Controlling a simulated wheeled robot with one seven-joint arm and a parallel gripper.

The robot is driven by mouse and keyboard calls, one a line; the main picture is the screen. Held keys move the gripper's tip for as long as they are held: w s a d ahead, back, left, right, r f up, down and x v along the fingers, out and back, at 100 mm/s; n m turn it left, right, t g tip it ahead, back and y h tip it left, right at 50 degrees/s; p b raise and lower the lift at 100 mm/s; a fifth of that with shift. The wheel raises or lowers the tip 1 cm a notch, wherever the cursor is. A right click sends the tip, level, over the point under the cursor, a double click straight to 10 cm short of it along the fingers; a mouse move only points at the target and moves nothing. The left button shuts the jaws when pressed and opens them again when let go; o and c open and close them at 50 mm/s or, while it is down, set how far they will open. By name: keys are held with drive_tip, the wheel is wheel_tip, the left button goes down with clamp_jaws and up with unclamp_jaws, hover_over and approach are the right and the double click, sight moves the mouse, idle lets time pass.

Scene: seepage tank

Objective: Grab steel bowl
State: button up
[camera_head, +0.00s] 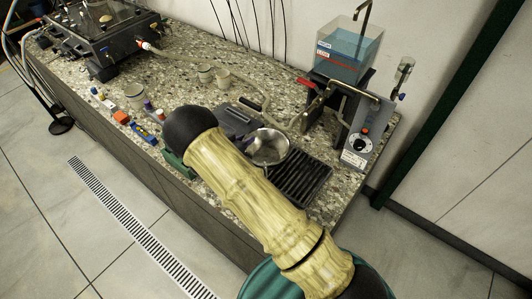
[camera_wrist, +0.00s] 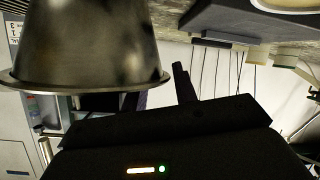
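The steel bowl (camera_head: 270,147) stands upright on the speckled counter, beside the dark slotted rack; my arm crosses in front of its lower left side in the head view. In the wrist view, which is upside down, the bowl (camera_wrist: 90,45) fills the upper left, its wide rim toward the picture's bottom. My gripper (camera_wrist: 170,90) shows as a black body with one dark finger just right of the bowl's rim. I cannot tell whether the finger touches the bowl. My arm hides the gripper in the head view.
A black slotted rack (camera_head: 302,178) lies right of the bowl, with a water tank (camera_head: 349,50) and control box (camera_head: 362,142) behind it. A grey flat-topped case (camera_head: 236,121) lies left of it. Cups (camera_head: 223,78), a hose and small coloured items occupy the counter farther left.

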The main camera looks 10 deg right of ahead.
drive_tip(key=shift+w+d+f, duration=0.2)
drive_tip(key=shift+w+d, duration=0.15)
drive_tip(key=shift+w, duration=0.05)
clamp_jaws()
